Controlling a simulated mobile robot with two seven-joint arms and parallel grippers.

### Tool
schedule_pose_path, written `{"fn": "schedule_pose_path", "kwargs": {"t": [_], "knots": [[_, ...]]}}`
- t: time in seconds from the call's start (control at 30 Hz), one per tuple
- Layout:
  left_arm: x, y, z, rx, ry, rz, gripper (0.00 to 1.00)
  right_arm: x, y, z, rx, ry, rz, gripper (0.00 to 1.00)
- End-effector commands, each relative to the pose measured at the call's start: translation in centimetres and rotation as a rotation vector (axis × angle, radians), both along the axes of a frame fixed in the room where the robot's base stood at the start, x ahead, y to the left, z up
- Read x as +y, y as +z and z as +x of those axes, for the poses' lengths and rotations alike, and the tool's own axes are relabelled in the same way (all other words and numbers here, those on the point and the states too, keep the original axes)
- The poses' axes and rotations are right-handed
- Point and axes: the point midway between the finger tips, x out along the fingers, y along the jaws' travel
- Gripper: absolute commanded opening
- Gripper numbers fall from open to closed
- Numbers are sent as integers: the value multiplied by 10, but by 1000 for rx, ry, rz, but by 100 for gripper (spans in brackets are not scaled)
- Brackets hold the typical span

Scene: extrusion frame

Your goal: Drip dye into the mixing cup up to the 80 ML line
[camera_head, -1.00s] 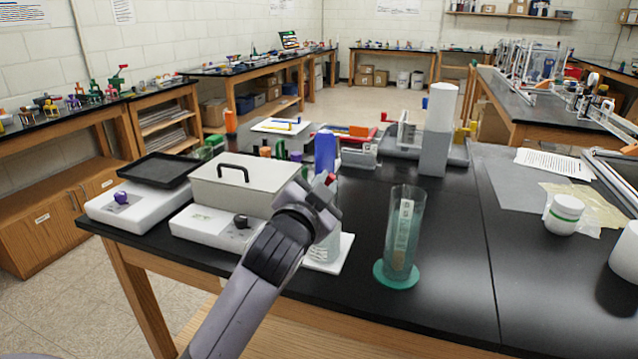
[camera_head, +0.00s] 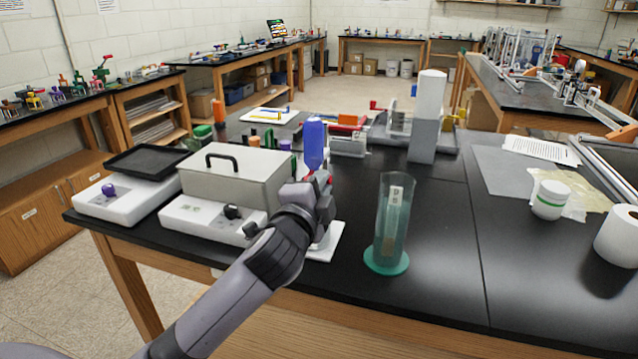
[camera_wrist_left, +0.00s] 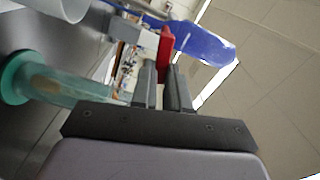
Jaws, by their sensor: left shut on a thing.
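A blue dye reservoir (camera_head: 314,143) stands upright behind my left gripper; it also shows tilted in the left wrist view (camera_wrist_left: 205,43). A red tap handle (camera_head: 323,178) is at its lower end. My left gripper (camera_head: 318,188) is shut on this red handle, which sits between the fingertips in the left wrist view (camera_wrist_left: 166,55). The clear mixing cup (camera_head: 321,238) is below, on a white pad (camera_head: 330,250), mostly hidden by my gripper and arm. Its lines and any dye level cannot be read. My right gripper is not in view.
A clear cylinder with a green base (camera_head: 386,262) stands to the right. A grey lidded box (camera_head: 232,180) and white scales are to the left. A white tub (camera_head: 549,200) and a white roll (camera_head: 617,236) stand at the right. The black bench between is clear.

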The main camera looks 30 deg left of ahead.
Motion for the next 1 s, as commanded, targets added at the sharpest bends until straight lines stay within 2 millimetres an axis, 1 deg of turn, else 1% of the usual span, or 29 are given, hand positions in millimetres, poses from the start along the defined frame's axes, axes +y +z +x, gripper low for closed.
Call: {"fn": "schedule_pose_path", "kwargs": {"t": [0.5,0.53,0.57,0.6,0.87,1.0], "knots": [[-1,0,0,4,-2,20,0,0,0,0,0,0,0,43],[-1,0,0,4,-1,20,18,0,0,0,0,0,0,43],[-1,0,0,4,-2,20,28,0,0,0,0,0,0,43],[-1,0,0,4,-2,20,40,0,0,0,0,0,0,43],[-1,-1,0,4,-1,19,40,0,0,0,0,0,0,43],[-2,-1,-5,4,-1,19,40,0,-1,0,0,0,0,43]]}}
